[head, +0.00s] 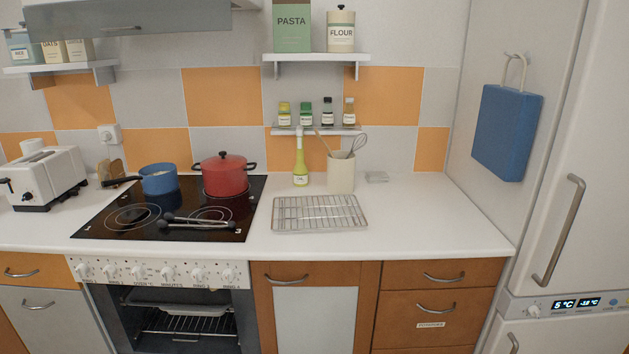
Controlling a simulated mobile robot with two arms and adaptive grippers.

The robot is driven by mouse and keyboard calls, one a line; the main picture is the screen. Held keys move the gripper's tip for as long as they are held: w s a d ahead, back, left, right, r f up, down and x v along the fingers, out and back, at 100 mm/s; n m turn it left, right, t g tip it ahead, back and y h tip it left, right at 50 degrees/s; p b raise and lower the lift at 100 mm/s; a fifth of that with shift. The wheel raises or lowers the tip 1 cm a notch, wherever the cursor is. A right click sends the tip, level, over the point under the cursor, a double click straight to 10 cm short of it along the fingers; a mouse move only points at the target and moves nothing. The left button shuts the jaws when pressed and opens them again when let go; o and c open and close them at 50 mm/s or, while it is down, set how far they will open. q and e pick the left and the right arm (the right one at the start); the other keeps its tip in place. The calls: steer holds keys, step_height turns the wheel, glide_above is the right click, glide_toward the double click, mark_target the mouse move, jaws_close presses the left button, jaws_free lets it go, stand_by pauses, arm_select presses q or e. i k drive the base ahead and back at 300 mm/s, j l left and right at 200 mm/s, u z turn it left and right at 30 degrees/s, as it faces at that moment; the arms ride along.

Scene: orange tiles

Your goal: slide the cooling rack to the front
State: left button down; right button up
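The cooling rack (319,213) is a silver wire grid lying flat on the white countertop (420,215), just right of the black cooktop. Its near side lies a short way back from the counter's front edge, with a strip of bare counter between. Nothing lies on the rack. Neither of my grippers shows in the head view.
On the cooktop (105,217) are a red pot (225,176), a blue saucepan (160,181) and dark utensils (195,222). Counter right of the rack is clear.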

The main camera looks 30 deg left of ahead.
mark_target(356, 225)
steer(key=i+j+u, duration=0.15)
steer(key=i+u, duration=0.15)
steer(key=i, duration=0.4)
steer(key=i+u, duration=0.35)
steer(key=i, duration=0.35)
